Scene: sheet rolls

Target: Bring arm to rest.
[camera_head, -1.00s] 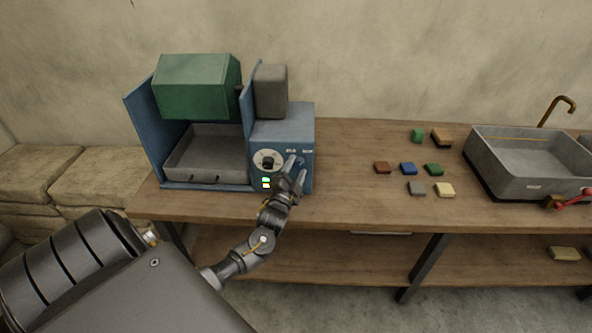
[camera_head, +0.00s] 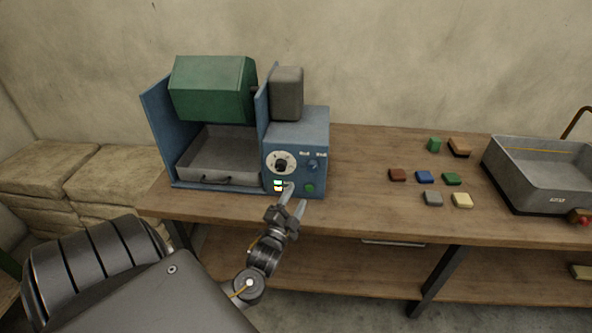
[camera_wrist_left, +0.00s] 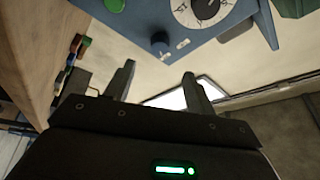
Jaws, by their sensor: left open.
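My left gripper (camera_head: 294,208) is open and empty in the head view, just in front of the lower part of the blue control box (camera_head: 299,133). My right gripper is not in view.
A green drum (camera_head: 212,88) sits above a grey tray (camera_head: 222,153) beside the box. Several coloured blocks, including a blue one (camera_head: 425,177), lie on the wooden bench (camera_head: 370,205). A grey basin (camera_head: 545,175) stands at the right. Stacked sacks (camera_head: 80,170) are at the left.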

